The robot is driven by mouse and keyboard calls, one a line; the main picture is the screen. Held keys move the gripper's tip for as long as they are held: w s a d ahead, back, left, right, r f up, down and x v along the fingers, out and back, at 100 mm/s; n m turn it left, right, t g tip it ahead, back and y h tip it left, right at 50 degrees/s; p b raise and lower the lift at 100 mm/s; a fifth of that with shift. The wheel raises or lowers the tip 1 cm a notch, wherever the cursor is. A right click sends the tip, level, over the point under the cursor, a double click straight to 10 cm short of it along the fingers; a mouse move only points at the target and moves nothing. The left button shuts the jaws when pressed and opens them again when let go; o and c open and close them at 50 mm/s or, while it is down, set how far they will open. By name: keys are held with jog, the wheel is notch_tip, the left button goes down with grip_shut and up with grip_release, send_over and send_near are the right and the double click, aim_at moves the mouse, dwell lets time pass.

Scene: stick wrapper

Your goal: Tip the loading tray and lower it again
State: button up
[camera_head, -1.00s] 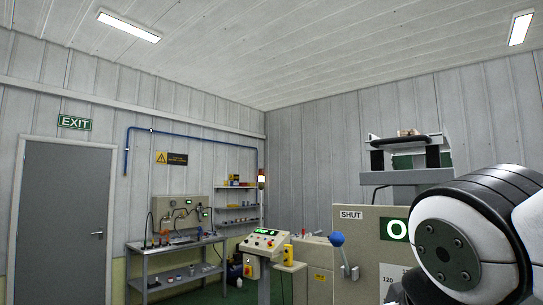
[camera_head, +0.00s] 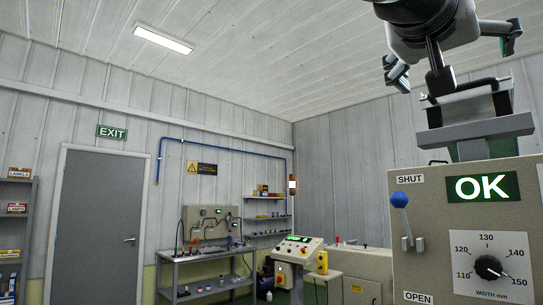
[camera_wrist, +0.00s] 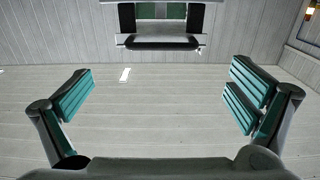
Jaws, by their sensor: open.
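The loading tray (camera_head: 465,108) is a pale metal piece with dark sides and a black bar handle. It sits on a grey support atop the beige machine (camera_head: 441,185) at the right of the head view. In the wrist view the tray (camera_wrist: 123,18) is at the top centre, its black handle bar (camera_wrist: 160,44) across its near edge. My gripper (camera_head: 455,57) is above the tray in the head view, fingers wide apart. In the wrist view my gripper (camera_wrist: 163,88) has teal-padded fingers with nothing between them. The handle lies beyond the fingertips, apart from them.
The machine front has a blue-knobbed lever (camera_head: 399,200) by the SHUT label, a lit OK display (camera_head: 482,187) and a width dial (camera_head: 488,267). A control console (camera_head: 297,247), a workbench (camera_head: 207,255) and a door (camera_head: 97,220) stand further left.

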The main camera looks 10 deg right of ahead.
aim_at(460, 87)
jog(key=p+x, duration=0.1)
jog(key=x, duration=0.9)
